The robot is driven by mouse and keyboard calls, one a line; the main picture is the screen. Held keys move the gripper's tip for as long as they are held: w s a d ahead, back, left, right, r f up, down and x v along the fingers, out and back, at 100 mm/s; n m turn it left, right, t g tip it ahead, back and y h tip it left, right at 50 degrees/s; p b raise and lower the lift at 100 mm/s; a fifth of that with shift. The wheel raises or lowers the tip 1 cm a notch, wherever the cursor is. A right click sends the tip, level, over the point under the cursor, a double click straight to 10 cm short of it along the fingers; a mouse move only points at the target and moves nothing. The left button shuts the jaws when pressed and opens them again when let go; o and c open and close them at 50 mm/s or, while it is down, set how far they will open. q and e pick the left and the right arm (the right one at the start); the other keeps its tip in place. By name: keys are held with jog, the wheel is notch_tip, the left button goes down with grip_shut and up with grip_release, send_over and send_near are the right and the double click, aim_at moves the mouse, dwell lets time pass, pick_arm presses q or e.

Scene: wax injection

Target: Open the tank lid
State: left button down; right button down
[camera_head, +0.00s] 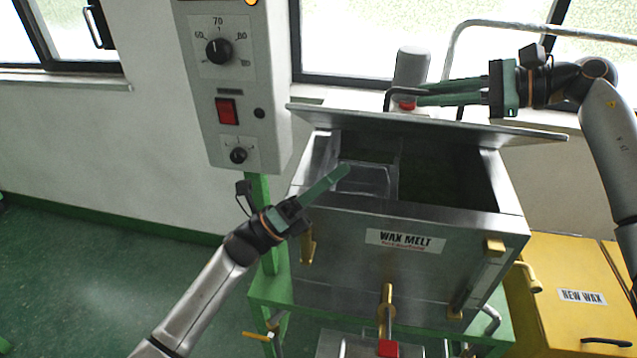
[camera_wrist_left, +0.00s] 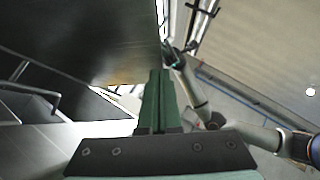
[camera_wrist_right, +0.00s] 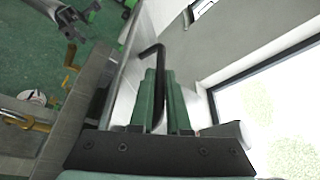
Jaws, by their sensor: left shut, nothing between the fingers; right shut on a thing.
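The tank (camera_head: 420,255) is a grey metal box labelled WAX MELT. Its flat metal lid (camera_head: 470,128) is raised and tilted at the back, and the dark inside shows. My right gripper (camera_head: 405,97) is at the lid's upper back edge, shut on the dark bent lid handle (camera_wrist_right: 152,62), which shows between its fingers in the right wrist view. My left gripper (camera_head: 343,172) is shut and empty, over the tank's front left opening. In the left wrist view its closed fingers (camera_wrist_left: 155,85) are near a large dark metal surface, probably the lid (camera_wrist_left: 90,35).
A control box (camera_head: 238,80) with a dial and red switch hangs left of the tank. A yellow NEW WAX bin (camera_head: 570,310) stands at the right. A metal rail (camera_head: 450,45) and window are behind. Green floor (camera_head: 100,270) at the left is clear.

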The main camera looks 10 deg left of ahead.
aim_at(378, 119)
pick_arm(q)
jog(key=w+d+r, duration=0.2)
jog(key=r, duration=0.1)
jog(key=w+d+r, duration=0.1)
jog(key=r, duration=0.1)
jog(key=shift+w, duration=0.3)
jog(key=shift+w+r, duration=0.25)
jog(key=shift+r, duration=0.1)
